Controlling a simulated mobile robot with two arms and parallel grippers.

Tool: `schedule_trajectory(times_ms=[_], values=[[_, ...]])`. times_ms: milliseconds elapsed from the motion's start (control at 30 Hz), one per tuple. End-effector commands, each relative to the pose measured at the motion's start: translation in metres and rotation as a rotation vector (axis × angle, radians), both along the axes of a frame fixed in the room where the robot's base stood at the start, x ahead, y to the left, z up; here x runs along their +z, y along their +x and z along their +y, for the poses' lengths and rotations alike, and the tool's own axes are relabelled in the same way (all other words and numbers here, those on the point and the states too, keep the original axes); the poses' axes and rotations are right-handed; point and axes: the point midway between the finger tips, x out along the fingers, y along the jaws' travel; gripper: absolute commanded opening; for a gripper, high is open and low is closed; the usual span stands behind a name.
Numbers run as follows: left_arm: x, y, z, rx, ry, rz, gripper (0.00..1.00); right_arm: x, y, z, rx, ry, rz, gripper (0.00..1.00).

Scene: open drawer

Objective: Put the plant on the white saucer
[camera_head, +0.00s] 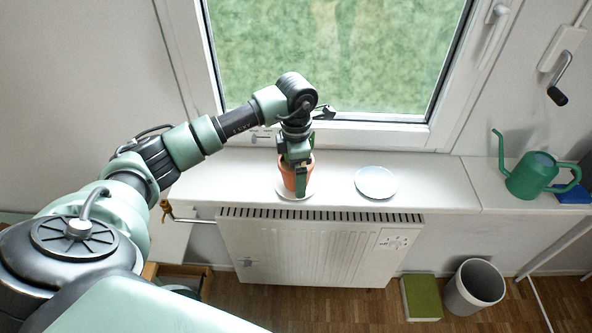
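The plant is in an orange-brown pot (289,179) on the windowsill, below the window. The pot appears to stand upright on a pale saucer (293,194), whose front rim shows beneath it; I cannot tell whether the pot touches it. A second, empty saucer (376,182), white with a bluish tint, lies to the right on the sill. My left gripper (296,168) reaches down from above at the pot, with one finger in front of it. The gripper hides most of the leaves, and its grip is unclear. My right gripper is out of view.
A green watering can (538,176) stands at the right of the sill (440,185), near a blue object (574,192). The sill between the saucers is clear. Below are a radiator (310,250), a green box-like object (421,297) and a bin (474,288).

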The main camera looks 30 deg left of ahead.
Motion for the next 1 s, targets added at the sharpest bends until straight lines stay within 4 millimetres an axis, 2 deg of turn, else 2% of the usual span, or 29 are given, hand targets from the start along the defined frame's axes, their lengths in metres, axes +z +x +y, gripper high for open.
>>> schedule_trajectory(times_ms=[233,333,600,800,1000], values=[[0.005,0.000,0.000,0.000,0.000,0.000,1.00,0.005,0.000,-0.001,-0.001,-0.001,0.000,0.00],[0.012,0.001,0.001,0.000,0.001,-0.004,1.00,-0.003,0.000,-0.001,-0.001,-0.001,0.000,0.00],[0.069,0.002,0.000,0.000,0.001,-0.008,1.00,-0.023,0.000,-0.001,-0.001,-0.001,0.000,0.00],[0.106,0.001,0.000,0.000,0.001,-0.005,1.00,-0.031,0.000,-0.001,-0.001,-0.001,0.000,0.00],[0.122,0.000,0.000,0.001,0.001,-0.001,1.00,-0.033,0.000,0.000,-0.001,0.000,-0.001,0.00]])
